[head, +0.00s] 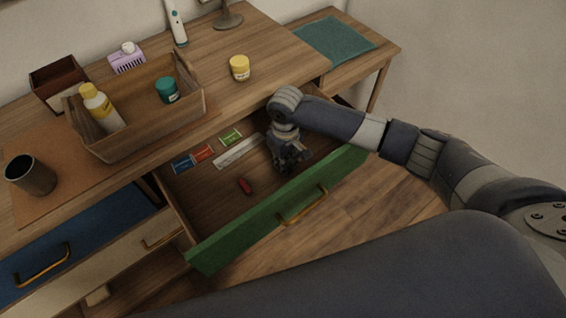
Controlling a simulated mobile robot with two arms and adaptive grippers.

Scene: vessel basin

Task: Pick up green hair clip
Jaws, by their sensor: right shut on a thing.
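My right gripper (291,163) reaches down into the open green-fronted drawer (270,217), at its right part. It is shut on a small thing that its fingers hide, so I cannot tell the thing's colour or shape. A small green item (231,136) lies near the drawer's back edge, left of the gripper and apart from it. It looks more like a spool than a clip. No other green clip shows clearly. My left gripper is not in view.
The drawer also holds a blue item (182,163), a red item (204,153), a pale flat strip (239,151) and a small dark red object (244,185). On the desk above stand a wooden caddy (150,136) and a yellow jar (239,67). The drawer's middle floor is mostly clear.

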